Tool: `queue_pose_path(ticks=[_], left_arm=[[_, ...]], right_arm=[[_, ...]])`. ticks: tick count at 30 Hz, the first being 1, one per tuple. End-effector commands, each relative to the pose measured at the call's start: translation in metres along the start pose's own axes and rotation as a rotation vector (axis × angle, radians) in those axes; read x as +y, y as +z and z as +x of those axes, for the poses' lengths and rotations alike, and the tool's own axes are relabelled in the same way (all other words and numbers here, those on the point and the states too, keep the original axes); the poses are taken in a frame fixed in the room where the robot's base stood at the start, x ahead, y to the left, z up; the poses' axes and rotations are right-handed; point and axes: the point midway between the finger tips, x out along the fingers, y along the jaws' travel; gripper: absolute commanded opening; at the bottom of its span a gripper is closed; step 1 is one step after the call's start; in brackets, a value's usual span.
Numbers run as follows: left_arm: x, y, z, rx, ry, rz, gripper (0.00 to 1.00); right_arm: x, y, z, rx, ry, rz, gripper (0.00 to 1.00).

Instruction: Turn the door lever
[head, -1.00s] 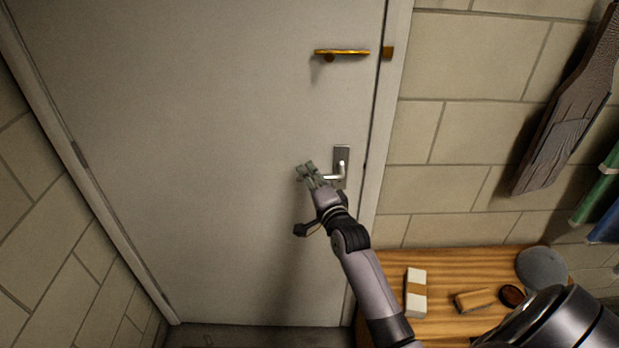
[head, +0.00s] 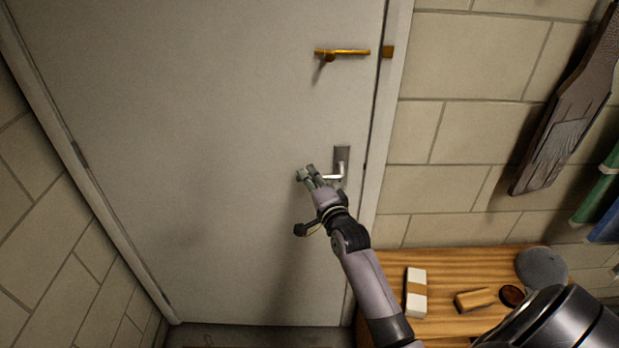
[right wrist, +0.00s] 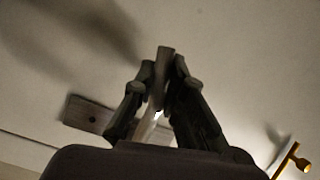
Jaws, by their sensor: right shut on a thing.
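The door lever (head: 341,170) is a silver handle on a grey back plate (head: 342,154) near the right edge of the grey door (head: 220,150). It points left and looks about level. My right gripper (head: 309,175) reaches up from below and is shut on the lever's free end. In the right wrist view the two dark fingers (right wrist: 163,78) meet around the lever, and a pale strip of it (right wrist: 149,124) shows between them. My left gripper is not in view.
A brass latch bar (head: 343,52) sits higher on the door, with its catch (head: 388,53) on the frame. A wooden bench (head: 440,262) with small items stands lower right. The door looks closed.

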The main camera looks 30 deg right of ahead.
Motion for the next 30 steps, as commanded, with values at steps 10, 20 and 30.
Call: queue_pose_path(ticks=[10, 20, 30], left_arm=[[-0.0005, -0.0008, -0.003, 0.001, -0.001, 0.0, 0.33], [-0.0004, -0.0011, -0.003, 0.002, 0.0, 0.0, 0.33], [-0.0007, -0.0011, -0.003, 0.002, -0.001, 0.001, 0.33]], right_arm=[[-0.0051, -0.0017, 0.0003, 0.006, -0.024, 0.056, 0.0], [-0.0056, -0.0016, 0.0003, 0.006, -0.024, 0.055, 0.26], [-0.0049, -0.0012, 0.0002, 0.005, -0.023, 0.055, 0.33]])
